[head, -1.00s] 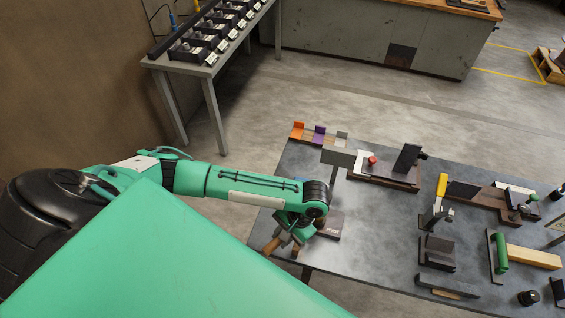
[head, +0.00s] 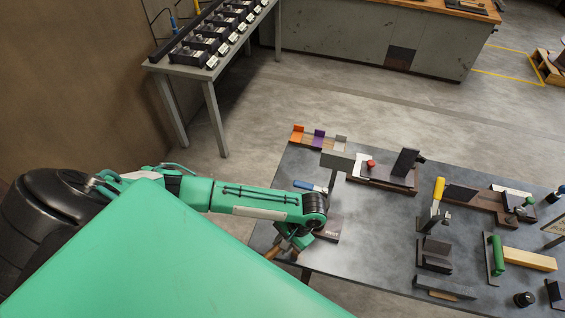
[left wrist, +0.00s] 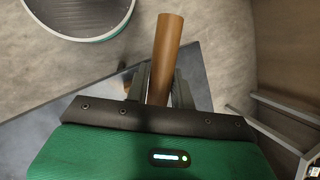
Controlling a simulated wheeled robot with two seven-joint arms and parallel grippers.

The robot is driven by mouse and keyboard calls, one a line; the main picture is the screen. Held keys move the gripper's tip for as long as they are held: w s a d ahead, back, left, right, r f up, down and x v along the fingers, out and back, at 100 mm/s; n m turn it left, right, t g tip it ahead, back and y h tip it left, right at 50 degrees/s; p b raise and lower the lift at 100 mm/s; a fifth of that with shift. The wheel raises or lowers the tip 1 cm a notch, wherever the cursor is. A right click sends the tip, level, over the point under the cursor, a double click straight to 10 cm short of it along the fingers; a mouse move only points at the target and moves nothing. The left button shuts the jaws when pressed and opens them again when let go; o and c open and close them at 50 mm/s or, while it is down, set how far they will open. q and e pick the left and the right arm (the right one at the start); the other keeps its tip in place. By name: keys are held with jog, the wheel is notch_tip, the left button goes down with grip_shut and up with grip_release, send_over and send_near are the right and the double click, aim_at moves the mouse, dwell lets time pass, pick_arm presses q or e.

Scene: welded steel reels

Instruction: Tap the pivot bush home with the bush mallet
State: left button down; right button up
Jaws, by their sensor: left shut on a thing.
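My left gripper (head: 289,242) is low over the near left corner of the steel table and shut on a brown wooden cylinder, which looks like the bush mallet's handle (head: 272,251). In the left wrist view the brown handle (left wrist: 166,50) stands out between the two fingers (left wrist: 160,90). The mallet's head cannot be made out. A dark block marked PIVOT (head: 329,230) lies just right of the gripper, partly behind my wrist. The pivot bush cannot be made out. My right gripper is not in view.
A grey post with a sign plate (head: 337,160) rises behind the wrist. A blue-handled tool (head: 310,186) lies beside it. A fixture with a red knob (head: 371,163), a yellow-handled clamp (head: 438,190) and a green-handled tool (head: 497,254) stand rightward. The table's middle (head: 380,225) is clear.

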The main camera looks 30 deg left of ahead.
pick_arm(q)
notch_tip(320, 180, up, 9)
dwell(0.6)
jog(key=shift+w, duration=0.1)
dwell(0.3)
